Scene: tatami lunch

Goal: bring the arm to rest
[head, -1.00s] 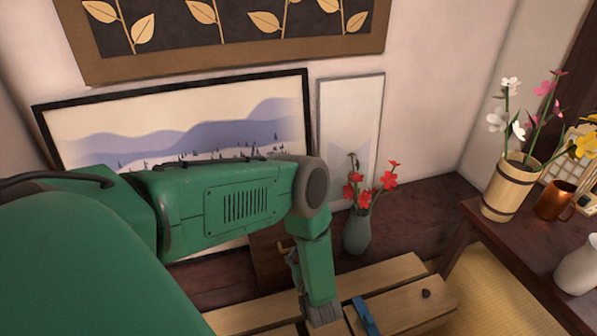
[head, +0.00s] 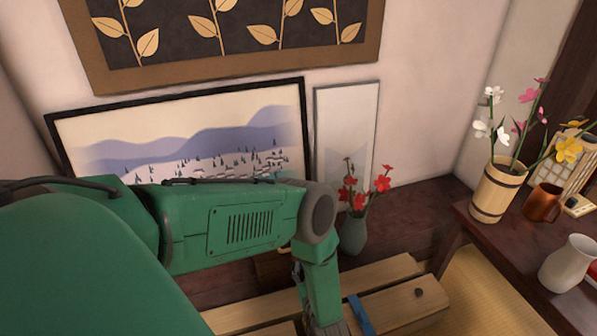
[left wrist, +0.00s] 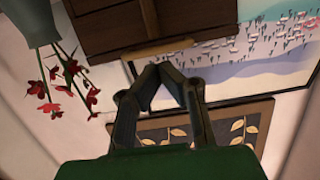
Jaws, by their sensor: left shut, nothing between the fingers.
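My green left arm reaches in from the left in the head view and bends down in front of the wall. Its lower link (head: 322,280) hangs over the wooden slatted top at the bottom edge. In the left wrist view my left gripper (left wrist: 168,72) has its dark fingers brought together at the tips, with nothing between them. In that view the fingers stand in front of the wall and the framed pictures, which appear upside down. My right gripper is in neither view.
A grey vase with red flowers (head: 354,234) stands just right of my arm. The slatted wooden top (head: 390,272) bears a blue item (head: 360,314) and a small dark knob (head: 418,292). A dark table (head: 500,250) at right holds a wooden flower bucket (head: 497,190), copper mug (head: 543,203) and white jug (head: 568,262).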

